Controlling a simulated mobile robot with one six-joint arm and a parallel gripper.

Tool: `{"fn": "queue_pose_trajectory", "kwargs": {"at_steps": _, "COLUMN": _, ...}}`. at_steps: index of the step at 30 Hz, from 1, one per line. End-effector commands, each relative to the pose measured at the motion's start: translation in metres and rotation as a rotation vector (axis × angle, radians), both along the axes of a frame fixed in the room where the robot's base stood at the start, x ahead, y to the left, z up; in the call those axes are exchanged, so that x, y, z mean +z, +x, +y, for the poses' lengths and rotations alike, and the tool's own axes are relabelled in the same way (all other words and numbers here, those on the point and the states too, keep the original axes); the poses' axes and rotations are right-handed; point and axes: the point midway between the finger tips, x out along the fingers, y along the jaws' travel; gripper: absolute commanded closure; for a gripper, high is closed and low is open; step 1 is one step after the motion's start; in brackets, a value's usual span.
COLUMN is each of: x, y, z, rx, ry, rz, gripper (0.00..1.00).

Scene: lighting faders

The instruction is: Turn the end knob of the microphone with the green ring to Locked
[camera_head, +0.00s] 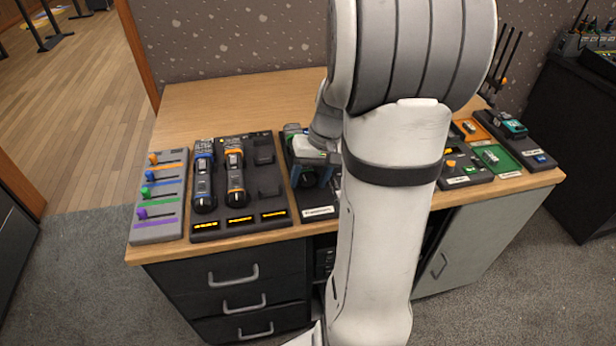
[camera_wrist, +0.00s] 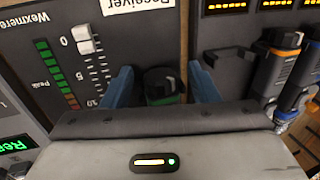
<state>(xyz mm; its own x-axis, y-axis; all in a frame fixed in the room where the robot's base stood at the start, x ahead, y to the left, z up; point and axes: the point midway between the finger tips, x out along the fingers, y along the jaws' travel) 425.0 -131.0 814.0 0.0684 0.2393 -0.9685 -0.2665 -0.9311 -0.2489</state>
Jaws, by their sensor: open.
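A dark cylinder with a green ring (camera_wrist: 162,82), which looks like the end of the green-ringed microphone, stands between my blue fingertips in the wrist view. Most of it is hidden by my gripper, and I cannot read any mark on its knob. In the head view a dark and green piece (camera_head: 292,129) shows just behind my gripper (camera_head: 311,178). My gripper is open, pointing down, with one finger on each side of the cylinder in the wrist view (camera_wrist: 163,88). I cannot tell whether either finger touches it.
Microphones with a blue ring (camera_head: 203,175) and an orange ring (camera_head: 235,170) lie in a dark dock (camera_head: 215,228) at left. A fader panel (camera_head: 160,233) is beyond them. A white fader cap (camera_wrist: 87,42) is close to one finger. My arm hides the desk's middle.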

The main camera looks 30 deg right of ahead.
Motion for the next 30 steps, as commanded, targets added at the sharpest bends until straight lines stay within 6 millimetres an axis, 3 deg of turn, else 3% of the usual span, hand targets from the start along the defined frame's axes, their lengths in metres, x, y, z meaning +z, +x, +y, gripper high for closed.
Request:
{"fn": "queue_pose_trajectory", "kwargs": {"at_steps": 5, "x": 0.008, "y": 0.000, "z": -0.002, "rx": 0.000, "ry": 0.000, "rz": -0.001, "gripper": 0.46}}
{"fn": "queue_pose_trajectory", "kwargs": {"at_steps": 18, "x": 0.071, "y": -0.003, "z": -0.018, "rx": 0.000, "ry": -0.001, "rz": -0.002, "gripper": 0.46}}
{"fn": "queue_pose_trajectory", "kwargs": {"at_steps": 30, "x": 0.075, "y": -0.004, "z": -0.018, "rx": 0.001, "ry": -0.001, "rz": 0.002, "gripper": 0.46}}
